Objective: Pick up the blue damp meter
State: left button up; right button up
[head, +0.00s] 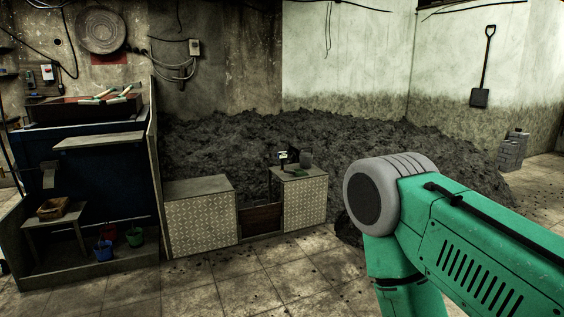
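I cannot make out a blue damp meter for certain. On the right-hand patterned cabinet (304,203) stand a small dark device with a white part (283,157), a grey rounded object (305,160) and a flat green item (300,172). They are too small and dark to tell whether one is the meter. My green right arm comes in from the right and bends downward at a grey joint. Its gripper is below the picture. My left arm and gripper are not in view.
A large heap of dark sand (225,145) lies behind the cabinets. A second patterned cabinet (200,220) stands left of it. At left are a blue bench (100,185), a blue bucket (103,251) and a green bucket (135,237). The tiled floor (240,285) in front is clear.

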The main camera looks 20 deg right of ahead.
aim_at(283, 155)
jog(key=z, duration=1.3)
jog(key=i+j, duration=0.1)
jog(key=i, duration=0.55)
jog(key=i+j+u, duration=0.3)
jog(key=i, duration=0.85)
jog(key=i+l+u, duration=0.3)
jog(key=i, duration=0.85)
jog(key=i+u, duration=0.1)
jog(key=i, duration=0.6)
jog(key=i+u, duration=0.15)
jog(key=i, duration=0.55)
jog(key=i+l+u, duration=0.1)
jog(key=i, duration=0.55)
jog(key=i+l+u, duration=0.15)
jog(key=i, duration=0.55)
